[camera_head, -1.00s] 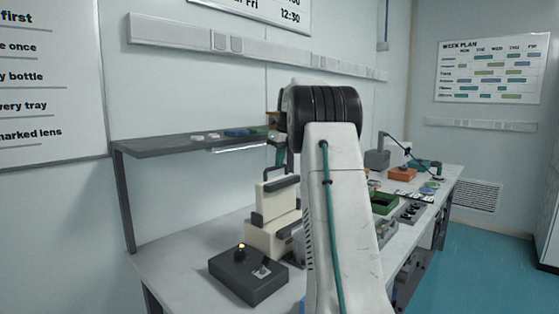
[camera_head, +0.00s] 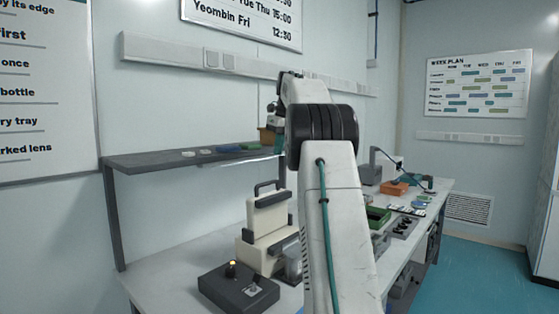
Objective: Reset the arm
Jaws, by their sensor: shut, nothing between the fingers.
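My arm (camera_head: 340,220) stands upright in the middle of the picture, its white link rising to a black ribbed joint. Beyond that joint the arm folds over to the left and away. My gripper (camera_head: 277,142) shows small and dark at the left of the joint, pointing down in front of the shelf. It is shut and appears empty; its fingers are partly hidden and too small to make out well.
On the table below are a cream device (camera_head: 268,228) and a black box with a lit knob (camera_head: 238,288). Orange (camera_head: 394,188) and green (camera_head: 377,215) trays stand farther right.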

